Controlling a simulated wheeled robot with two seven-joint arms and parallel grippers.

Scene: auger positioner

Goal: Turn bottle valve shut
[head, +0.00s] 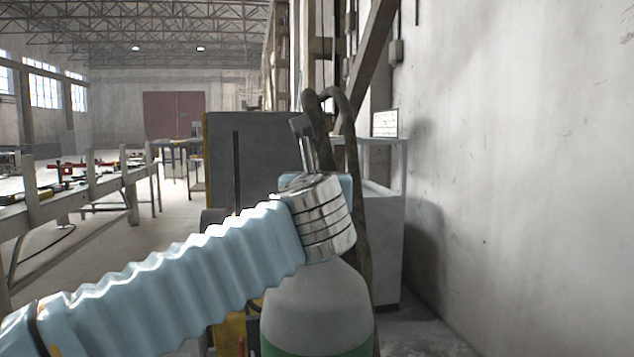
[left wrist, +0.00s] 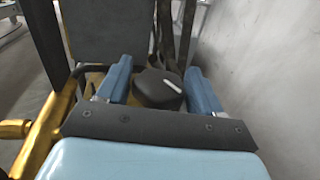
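The gas bottle (head: 318,305), grey on top with a green band below, stands in front of me in the head view. My left arm comes in from the left, and its metal wrist hides the bottle's top and valve there. In the left wrist view, a dark round valve knob (left wrist: 158,90) with a white mark lies between the two blue fingers of my left gripper (left wrist: 159,66). The fingers are apart, one on each side of the knob. I cannot tell whether they touch it. My right gripper is in neither view.
A yellow trolley frame (left wrist: 42,118) is close to the left of my left gripper. A grey cabinet (head: 262,155) and a hose (head: 352,130) are behind the bottle. A bare wall (head: 520,160) is on the right. Workbenches (head: 95,185) line the left, with open floor between.

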